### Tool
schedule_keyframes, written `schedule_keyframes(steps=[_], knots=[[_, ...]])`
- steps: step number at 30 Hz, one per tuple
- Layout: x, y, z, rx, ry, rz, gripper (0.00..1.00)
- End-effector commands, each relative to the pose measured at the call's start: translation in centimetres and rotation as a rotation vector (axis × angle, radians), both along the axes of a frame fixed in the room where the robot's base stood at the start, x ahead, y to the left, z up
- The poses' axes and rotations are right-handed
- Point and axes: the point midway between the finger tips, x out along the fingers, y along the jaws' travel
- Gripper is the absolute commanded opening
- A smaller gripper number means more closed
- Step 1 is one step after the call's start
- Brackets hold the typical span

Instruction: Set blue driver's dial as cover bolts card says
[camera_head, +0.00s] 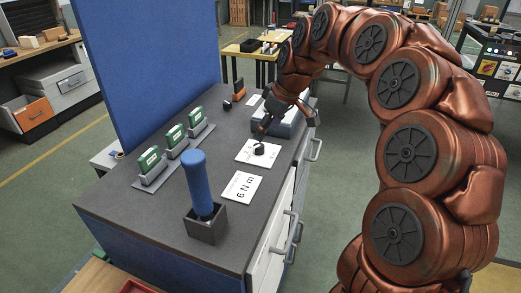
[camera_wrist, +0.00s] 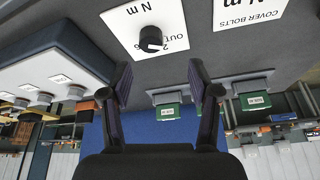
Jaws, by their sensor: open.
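The blue driver (camera_head: 197,185) stands upright in a dark square holder (camera_head: 207,226) on the bench. A white plate (camera_head: 246,157) with a black round knob (camera_head: 260,149) lies behind it to the right. The knob also shows in the wrist view (camera_wrist: 151,38), beside partly hidden print ending in "N m". The white card (camera_head: 241,187) reads "6 N m" in the head view. Its "COVER BOLTS" heading shows in the wrist view (camera_wrist: 249,14), where the number is cut off. My gripper (camera_wrist: 160,82) is open and empty, with the knob beyond its fingertips, apart from them.
Several green-topped items in grey holders (camera_head: 157,178) line the bench's left side. A blue panel (camera_head: 150,60) rises behind them. A grey block-like object (camera_head: 287,122) sits near my gripper. Bare bench top (camera_head: 130,205) lies at the front left.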

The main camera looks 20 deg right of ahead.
Motion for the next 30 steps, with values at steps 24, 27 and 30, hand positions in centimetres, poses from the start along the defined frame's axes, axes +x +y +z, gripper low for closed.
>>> schedule_keyframes(steps=[24,27,30], knots=[[3.3,1.0,-6.9,-0.002,-0.014,0.007,0.61],[3.5,1.2,-7.5,-0.003,-0.015,0.007,0.61],[3.5,1.2,-7.6,-0.002,-0.017,0.007,0.61]])
